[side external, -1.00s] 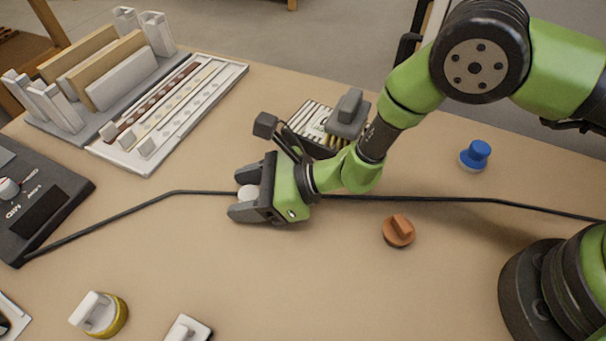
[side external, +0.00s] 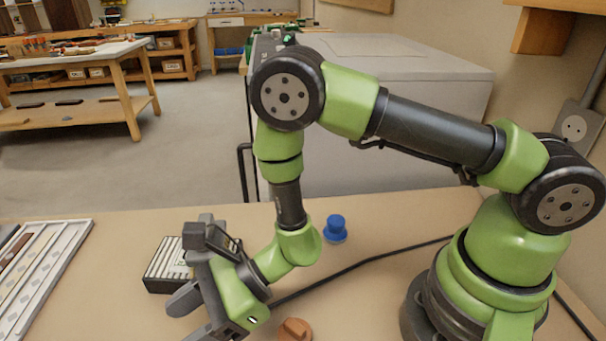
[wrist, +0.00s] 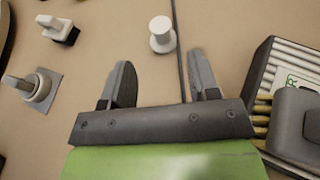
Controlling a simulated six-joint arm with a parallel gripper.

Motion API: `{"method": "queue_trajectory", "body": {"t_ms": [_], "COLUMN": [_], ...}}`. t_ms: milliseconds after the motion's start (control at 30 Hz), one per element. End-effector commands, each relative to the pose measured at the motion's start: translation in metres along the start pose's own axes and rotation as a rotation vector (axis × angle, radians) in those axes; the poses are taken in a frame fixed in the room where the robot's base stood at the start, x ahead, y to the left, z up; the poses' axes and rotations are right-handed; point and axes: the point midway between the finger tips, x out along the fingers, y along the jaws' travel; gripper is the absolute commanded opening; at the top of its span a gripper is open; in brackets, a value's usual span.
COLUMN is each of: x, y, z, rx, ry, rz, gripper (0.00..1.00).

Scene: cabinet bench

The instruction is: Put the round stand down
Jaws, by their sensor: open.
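A white round stand (wrist: 162,36) with a wide disc at one end and a narrower neck shows in the wrist view. It is on the tan bench, past my fingertips and roughly midway between them, clear of both fingers. My gripper (wrist: 161,62) is open, with nothing between its fingers. In the side view my gripper (side external: 188,318) is low at the bottom edge, in front of a ribbed box, and the round stand cannot be seen there.
The ribbed box (wrist: 288,80) is close to the right of my gripper; it also shows in the side view (side external: 165,268). A black cable (wrist: 180,50) runs beside the stand. A blue knob (side external: 336,230), an orange knob (side external: 296,330) and a white-rimmed tray (side external: 48,275) are around.

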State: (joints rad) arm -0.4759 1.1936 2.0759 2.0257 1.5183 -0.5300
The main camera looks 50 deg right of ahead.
Motion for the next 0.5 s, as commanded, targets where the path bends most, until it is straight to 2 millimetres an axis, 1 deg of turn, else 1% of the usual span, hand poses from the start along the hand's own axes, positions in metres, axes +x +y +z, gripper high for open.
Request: {"method": "queue_trajectory", "body": {"t_ms": [67, 133, 167, 267, 300, 367, 400, 467, 500], "x": [-0.001, -0.005, -0.008, -0.025, -0.036, -0.056, -0.069, -0.091, -0.106], "y": [0.000, 0.000, 0.000, 0.004, 0.007, 0.013, 0.018, 0.025, 0.029], "z": [0.005, 0.020, 0.029, 0.070, 0.087, 0.111, 0.124, 0.139, 0.146], "rx": [-0.010, -0.038, -0.057, -0.163, -0.222, -0.322, -0.395, -0.508, -0.587], "ry": [-0.008, -0.028, -0.041, -0.089, -0.104, -0.117, -0.117, -0.106, -0.090], "rz": [0.009, 0.037, 0.055, 0.144, 0.185, 0.248, 0.286, 0.335, 0.364], "gripper": [0.55, 0.55, 0.55, 0.55, 0.55, 0.55, 0.55, 0.55, 0.55]}}
